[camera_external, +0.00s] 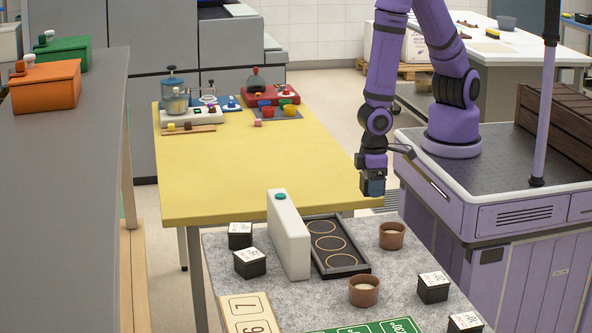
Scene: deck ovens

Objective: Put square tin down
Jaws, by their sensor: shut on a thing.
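My gripper (373,178) hangs pointing down near the right end of the yellow table, above the far edge of the grey felt-topped table (300,300). It is shut on a small dark, boxy thing, which I take to be the square tin (373,189). The fingertips and the tin's details are too small to tell apart clearly. The tin is in the air, apart from the felt. Similar black square tins with white printed tops stand on the felt: two at the left (240,235) (250,263) and two at the right (433,287) (465,322).
On the felt stand a white upright block (288,234), a black tray with three ringed spots (338,246) and two brown cups (392,235) (363,291). Numbered cards (249,313) and a green board (370,328) lie in front. The yellow table (255,180) is mostly clear.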

